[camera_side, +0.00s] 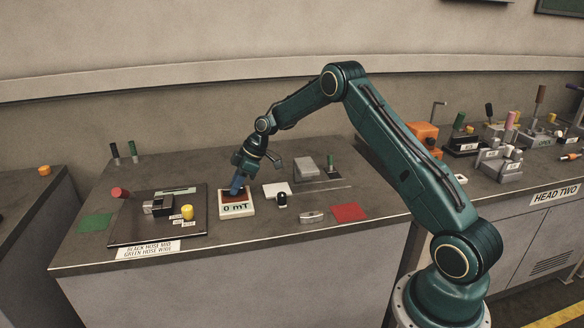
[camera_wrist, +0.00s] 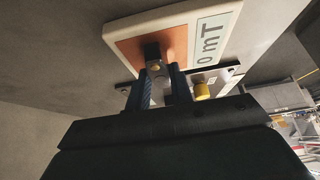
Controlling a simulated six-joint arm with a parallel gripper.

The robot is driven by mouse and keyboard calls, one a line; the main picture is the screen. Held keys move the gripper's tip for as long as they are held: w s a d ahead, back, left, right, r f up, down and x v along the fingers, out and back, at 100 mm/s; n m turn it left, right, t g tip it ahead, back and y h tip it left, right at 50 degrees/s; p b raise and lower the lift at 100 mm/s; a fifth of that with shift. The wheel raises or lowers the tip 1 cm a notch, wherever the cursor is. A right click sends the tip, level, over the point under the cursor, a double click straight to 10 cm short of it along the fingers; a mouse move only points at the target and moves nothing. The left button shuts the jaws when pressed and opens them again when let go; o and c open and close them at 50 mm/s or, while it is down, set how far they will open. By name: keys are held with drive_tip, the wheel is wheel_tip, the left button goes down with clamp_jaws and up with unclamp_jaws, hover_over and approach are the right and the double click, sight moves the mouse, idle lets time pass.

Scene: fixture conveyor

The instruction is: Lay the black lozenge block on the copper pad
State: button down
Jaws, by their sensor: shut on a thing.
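The copper pad (camera_wrist: 178,42) is a flat copper-coloured square on top of a white meter box (camera_wrist: 120,28) that reads "0 mT". In the side view the box (camera_side: 237,210) stands near the middle of the bench, with my gripper (camera_side: 237,188) directly over it, pointing down. In the wrist view my blue-fingered gripper (camera_wrist: 161,78) is shut on the small black block (camera_wrist: 152,50), which shows against the copper pad. I cannot tell whether the block touches the pad. Its lozenge outline is not clear, and the side view hides it behind my fingers.
Left of the box is a dark plate (camera_side: 120,233) with a clamp-like fixture and a yellow knob (camera_side: 187,212). A black-topped piece (camera_side: 281,200) stands close on the right. A red mat (camera_side: 349,212) and a green mat (camera_side: 95,222) lie flat. The bench's front strip is mostly clear.

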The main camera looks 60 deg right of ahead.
drive_tip(key=shift+f, duration=0.25)
drive_tip(key=c, duration=1.2)
unclamp_jaws()
drive_tip(key=shift+o, duration=0.2)
drive_tip(key=v, duration=1.3)
drive_tip(key=shift+s+d+r, duration=0.15)
drive_tip(key=shift+r, duration=0.15)
